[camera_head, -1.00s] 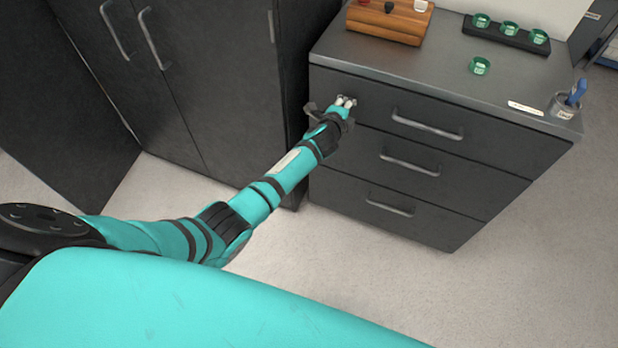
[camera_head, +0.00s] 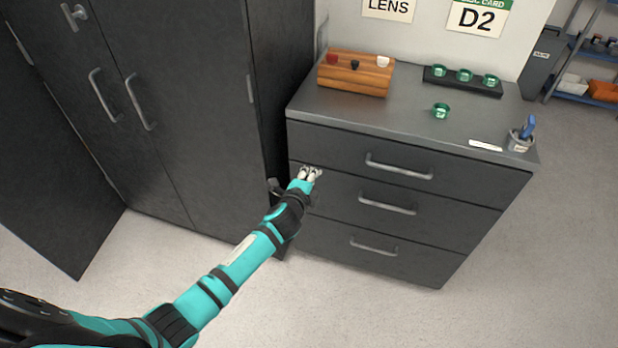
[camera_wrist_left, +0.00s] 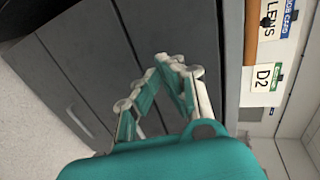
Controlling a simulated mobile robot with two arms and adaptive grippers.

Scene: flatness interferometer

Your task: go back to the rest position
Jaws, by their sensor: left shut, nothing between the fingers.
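My left arm reaches in from the lower left in the head view, and its left gripper (camera_head: 311,173) is shut and empty in front of the grey drawer cabinet (camera_head: 420,264). The fingertips appear near the left end of the drawer fronts; I cannot tell the exact gap. The left wrist view shows the same gripper (camera_wrist_left: 172,62) with its fingertips together before the dark drawer fronts. My right gripper is in neither view.
On the cabinet stand a wooden block (camera_head: 356,80), a black holder (camera_head: 462,84) with green rings, a loose green ring (camera_head: 441,111) and a small cup (camera_head: 520,140). A dark cupboard (camera_head: 190,120) stands left. The floor at lower right is clear.

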